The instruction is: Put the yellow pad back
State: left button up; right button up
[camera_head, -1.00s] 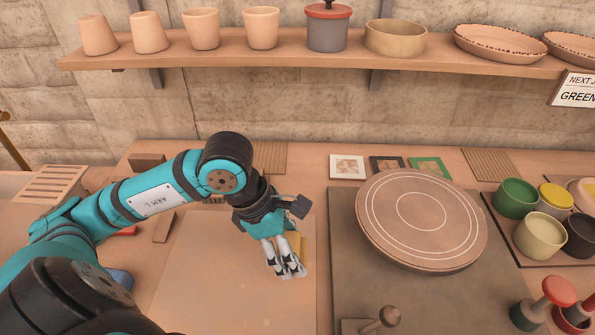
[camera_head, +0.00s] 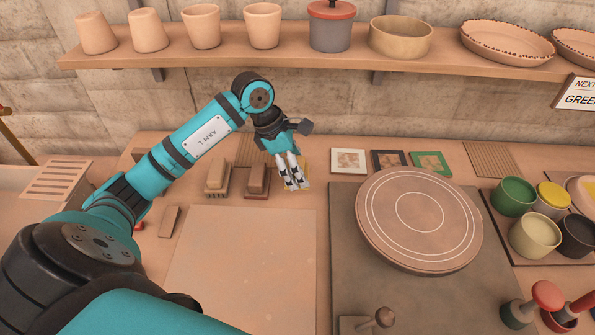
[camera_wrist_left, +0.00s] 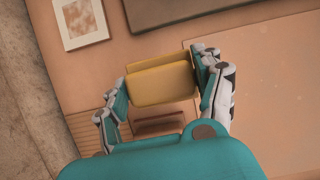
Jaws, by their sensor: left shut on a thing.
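My left gripper (camera_head: 297,187) is shut on the yellow pad (camera_wrist_left: 161,82), which sits between its fingers in the left wrist view. In the head view the fingers hide most of the pad, and only a little yellow (camera_head: 305,172) shows beside them. The gripper is behind the back right corner of the pale board (camera_head: 243,265), to the right of two brown blocks (camera_head: 217,177) (camera_head: 257,180). In the left wrist view a reddish-brown block (camera_wrist_left: 160,124) shows close to the pad. I cannot tell whether the pad touches the surface. My right gripper is not in view.
A round turntable (camera_head: 420,220) stands on a grey mat (camera_head: 400,300) to the right. Three framed tiles (camera_head: 348,161) lie at the back. A shelf (camera_head: 280,56) with pots runs above. Several coloured cups (camera_head: 513,196) stand at the right. The pale board is clear.

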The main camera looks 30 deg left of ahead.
pick_arm(q)
jog(key=shift+w+a+r, duration=0.1)
jog(key=shift+w+a, duration=0.15)
jog(key=shift+w, duration=0.2)
jog(key=shift+w+a+r, duration=0.1)
jog(key=shift+w+a, duration=0.15)
jog(key=shift+w, duration=0.2)
notch_tip(320, 180, down, 3)
jog(key=shift+a+r+p, duration=0.1)
jog(key=shift+r+p, duration=0.1)
jog(key=shift+p, duration=0.3)
notch_tip(320, 180, down, 4)
jog(key=shift+r+p, duration=0.2)
jog(key=shift+p, duration=0.4)
jog(key=shift+w+a+f, duration=0.1)
jog(key=shift+w+f, duration=0.15)
jog(key=shift+w+a+f+p, duration=0.15)
jog(key=shift+f+p, duration=0.15)
jog(key=shift+f, duration=0.05)
